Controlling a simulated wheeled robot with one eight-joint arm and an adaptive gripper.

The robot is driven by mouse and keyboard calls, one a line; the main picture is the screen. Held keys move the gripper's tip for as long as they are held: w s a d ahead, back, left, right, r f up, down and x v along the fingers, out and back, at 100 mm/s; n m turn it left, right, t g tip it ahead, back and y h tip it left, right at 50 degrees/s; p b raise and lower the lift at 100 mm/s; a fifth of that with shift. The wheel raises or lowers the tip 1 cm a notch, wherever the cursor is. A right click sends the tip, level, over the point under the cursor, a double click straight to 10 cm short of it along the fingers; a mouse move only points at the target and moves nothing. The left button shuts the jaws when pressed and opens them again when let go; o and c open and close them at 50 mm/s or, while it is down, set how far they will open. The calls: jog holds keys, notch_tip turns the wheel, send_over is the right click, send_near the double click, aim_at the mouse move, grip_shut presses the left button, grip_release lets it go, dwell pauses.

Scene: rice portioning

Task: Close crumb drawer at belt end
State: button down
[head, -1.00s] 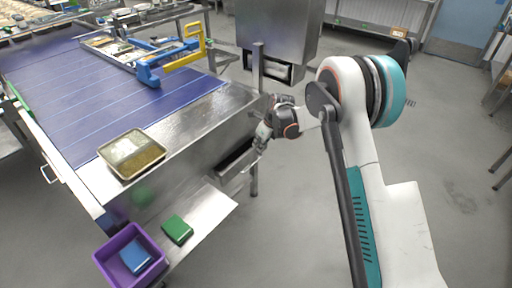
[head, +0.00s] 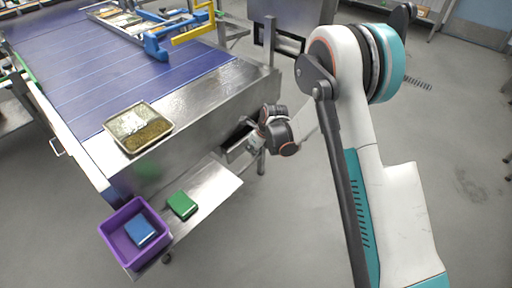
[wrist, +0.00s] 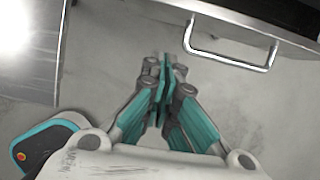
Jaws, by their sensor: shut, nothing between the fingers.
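The crumb drawer (head: 236,151) is a metal drawer low in the end of the belt table. It stands partly out, and its dark inside shows. In the wrist view its front edge (wrist: 300,40) and silver bar handle (wrist: 232,60) are at the top right. My gripper (head: 252,146) is beside the drawer's front end in the head view, partly hidden by my own wrist. In the wrist view my gripper (wrist: 165,65) is shut and empty, with its fingertips left of the handle and apart from it in the picture.
A steel shelf (head: 218,190) below the belt end holds a green box (head: 182,204) and a purple bin (head: 112,222) with a blue box (head: 140,229). A tray (head: 165,123) sits on the table end. Grey floor (head: 300,225) is open in front.

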aim_at(237, 144)
jog(key=shift+w+a+f+b, duration=0.35)
jog(key=shift+w+a, duration=0.15)
jog(key=shift+a, duration=0.15)
jog(key=shift+w+a+f+b, duration=0.3)
jog(key=shift+w+a, duration=0.15)
jog(key=shift+a, duration=0.15)
jog(key=shift+w+a+f+b, duration=0.35)
jog(key=shift+w+a, duration=0.15)
jog(key=shift+a, duration=0.15)
jog(key=w+a, duration=0.2)
jog(key=a, duration=0.1)
jog(key=shift+w, duration=0.3)
jog(key=shift+a, duration=0.1)
